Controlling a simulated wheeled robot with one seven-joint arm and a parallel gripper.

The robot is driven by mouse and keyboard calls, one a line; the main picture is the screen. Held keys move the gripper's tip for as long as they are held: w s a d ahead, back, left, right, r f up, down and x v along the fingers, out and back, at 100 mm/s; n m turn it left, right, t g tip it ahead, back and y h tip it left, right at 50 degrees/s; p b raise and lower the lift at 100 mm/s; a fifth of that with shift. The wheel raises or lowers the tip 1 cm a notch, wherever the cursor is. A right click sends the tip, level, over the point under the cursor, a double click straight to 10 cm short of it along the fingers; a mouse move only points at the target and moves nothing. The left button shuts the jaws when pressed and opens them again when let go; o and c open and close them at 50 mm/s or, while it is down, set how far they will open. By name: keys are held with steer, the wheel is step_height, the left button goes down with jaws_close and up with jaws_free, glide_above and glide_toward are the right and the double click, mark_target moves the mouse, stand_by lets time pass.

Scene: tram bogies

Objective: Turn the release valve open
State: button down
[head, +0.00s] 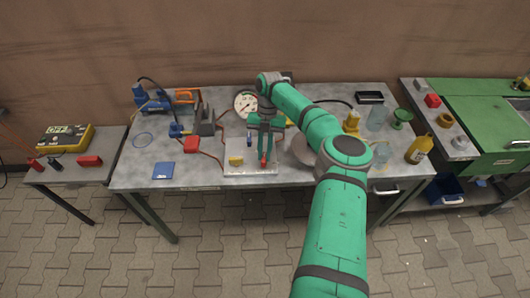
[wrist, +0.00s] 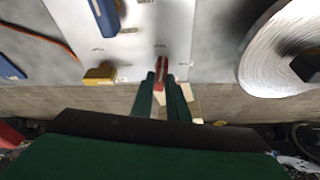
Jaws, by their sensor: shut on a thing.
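A pale valve panel (head: 262,171) lies on the middle table near its front edge; it also shows in the wrist view (wrist: 128,45). It carries a blue handle (wrist: 104,18), a yellow knob (wrist: 100,74) and a red handle (wrist: 161,71), with small printed labels too blurred to read surely. My gripper (wrist: 161,84) reaches down from above and is shut on the red handle, which points toward the panel's front edge. In the head view my gripper (head: 264,155) stands upright over the panel's right part. Which handle is the release valve is not readable.
A pressure gauge (head: 246,104) stands behind the panel. A large pale roll (wrist: 282,55) lies close on the right. A red block (head: 163,144) and blue pad (head: 163,171) lie left.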

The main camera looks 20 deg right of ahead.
steer(key=shift+a+n+h, duration=0.1)
steer(key=shift+n+h, duration=0.3)
steer(key=shift+n, duration=0.7)
steer(key=c, duration=1.7)
jaws_free()
steer(key=v, duration=1)
steer(key=shift+w+r, duration=0.3)
steer(key=shift+w, duration=0.05)
steer(key=shift+s, duration=0.1)
